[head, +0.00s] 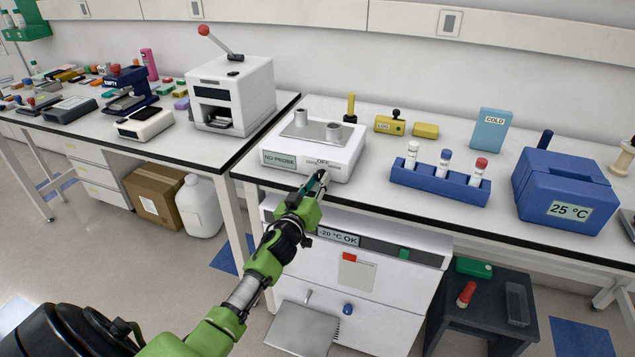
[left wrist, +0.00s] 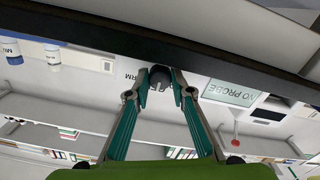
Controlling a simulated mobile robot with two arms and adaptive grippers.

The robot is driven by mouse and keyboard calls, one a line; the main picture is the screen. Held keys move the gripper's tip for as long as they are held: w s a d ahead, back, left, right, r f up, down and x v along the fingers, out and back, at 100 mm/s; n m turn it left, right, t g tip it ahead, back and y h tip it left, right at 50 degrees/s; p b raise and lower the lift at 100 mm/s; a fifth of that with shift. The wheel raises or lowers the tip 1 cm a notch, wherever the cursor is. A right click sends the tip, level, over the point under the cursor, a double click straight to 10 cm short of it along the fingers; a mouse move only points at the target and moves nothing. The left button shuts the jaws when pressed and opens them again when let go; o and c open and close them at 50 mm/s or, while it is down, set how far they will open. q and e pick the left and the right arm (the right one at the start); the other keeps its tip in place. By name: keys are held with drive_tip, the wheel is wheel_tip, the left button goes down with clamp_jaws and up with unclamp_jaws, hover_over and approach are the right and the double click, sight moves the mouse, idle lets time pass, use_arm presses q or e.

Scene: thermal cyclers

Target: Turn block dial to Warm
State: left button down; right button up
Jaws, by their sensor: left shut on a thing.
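The block (head: 345,165) is a white heater unit with two wells in a grey top plate, on the front of the right bench. Its small screen reads "NO PROBE"; the screen also shows in the left wrist view (left wrist: 231,93). Printing with "OFF" shows above the dial. The dial (left wrist: 160,75) is a small dark knob on the block's front, with a light pointer mark; the gripper hides it in the head view. My left gripper (head: 322,178) is shut on the dial, one fingertip on each side. Letters "RM" show beside it in the wrist view. My right gripper is out of view.
Right of the block stands a blue rack (head: 440,182) with capped tubes, then a blue box (head: 567,190) reading "25 °C". A white press-like machine (head: 232,95) stands left. Below the bench is a freezer unit (head: 365,275) reading "-20 °C OK".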

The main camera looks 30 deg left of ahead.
use_arm(q)
drive_tip(key=m, duration=0.4)
drive_tip(key=shift+m, duration=0.4)
drive_tip(key=shift+m+b, duration=0.35)
drive_tip(key=shift+m, duration=1.55)
drive_tip(key=c, duration=1.8)
unclamp_jaws()
drive_tip(key=v, duration=1.2)
